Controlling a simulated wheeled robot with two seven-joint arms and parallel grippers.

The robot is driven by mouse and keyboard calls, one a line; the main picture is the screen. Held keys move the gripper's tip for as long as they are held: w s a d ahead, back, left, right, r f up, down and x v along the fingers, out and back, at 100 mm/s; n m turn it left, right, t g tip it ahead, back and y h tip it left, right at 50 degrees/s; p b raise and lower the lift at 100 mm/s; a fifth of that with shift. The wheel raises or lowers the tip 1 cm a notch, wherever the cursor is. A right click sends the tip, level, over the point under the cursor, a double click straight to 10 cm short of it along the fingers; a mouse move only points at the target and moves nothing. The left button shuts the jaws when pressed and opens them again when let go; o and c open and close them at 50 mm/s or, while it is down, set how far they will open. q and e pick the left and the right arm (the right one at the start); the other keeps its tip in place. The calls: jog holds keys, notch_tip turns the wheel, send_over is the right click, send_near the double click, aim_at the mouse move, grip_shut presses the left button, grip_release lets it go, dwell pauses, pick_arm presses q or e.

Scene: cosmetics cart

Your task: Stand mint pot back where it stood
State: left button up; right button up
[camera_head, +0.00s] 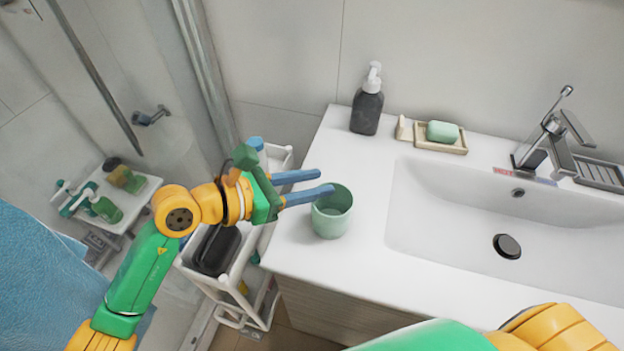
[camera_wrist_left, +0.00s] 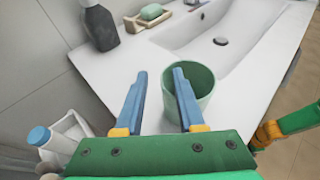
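The mint pot (camera_head: 331,222) stands upright and open at the top on the white counter, near its left edge, left of the basin. It also shows in the left wrist view (camera_wrist_left: 203,110). My left gripper (camera_head: 326,181) is open and holds nothing. Its two blue fingers reach in from the left at about rim height. One finger overlaps the pot's near-left rim and mouth, and the other is beyond the pot's far side. In the left wrist view (camera_wrist_left: 160,72), one finger crosses the pot's mouth; I cannot tell whether it touches. My right gripper is out of view.
A dark soap dispenser (camera_head: 367,110) and a soap dish (camera_head: 455,148) with green soap stand behind the pot. The basin (camera_head: 450,230) and faucet (camera_head: 545,140) are to the right. A white cart (camera_head: 245,290) stands left of the counter. Counter in front of the pot is clear.

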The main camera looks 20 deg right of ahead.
pick_arm(q)
jog(key=shift+s+a+r, duration=0.1)
jog(key=shift+a, duration=0.3)
jog(key=b+v, duration=0.4)
jog(key=v, duration=0.7)
jog(key=shift+r, duration=0.15)
